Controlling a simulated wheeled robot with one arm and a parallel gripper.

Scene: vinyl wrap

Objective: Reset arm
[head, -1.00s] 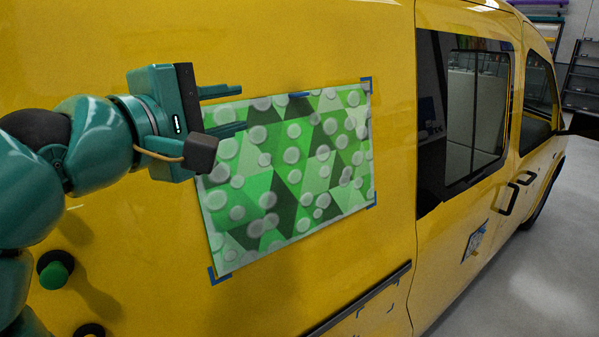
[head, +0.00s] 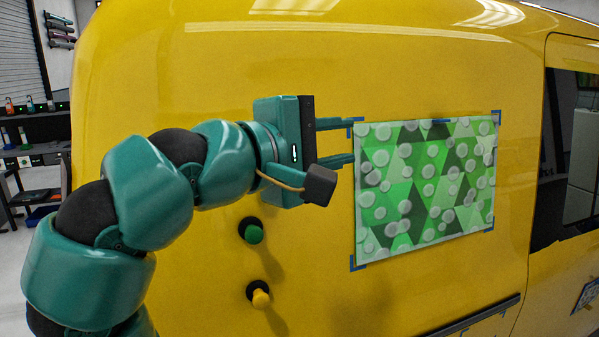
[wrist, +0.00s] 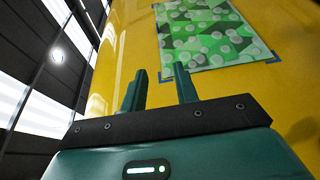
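My gripper (head: 352,143) is open and empty, its two teal fingers apart and pointing right, to the left of the vinyl panel in the head view. The green patterned vinyl panel (head: 425,185) with pale round spots is on the yellow van side, with blue tape at its corners. In the wrist view the two fingers (wrist: 160,90) stand apart, with the panel (wrist: 205,38) beyond them. I cannot tell the exact gap between the fingers and the van.
The yellow van (head: 330,285) fills most of the head view. A dark rail (head: 470,318) runs under the panel. Shelves (head: 38,130) stand at the far left.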

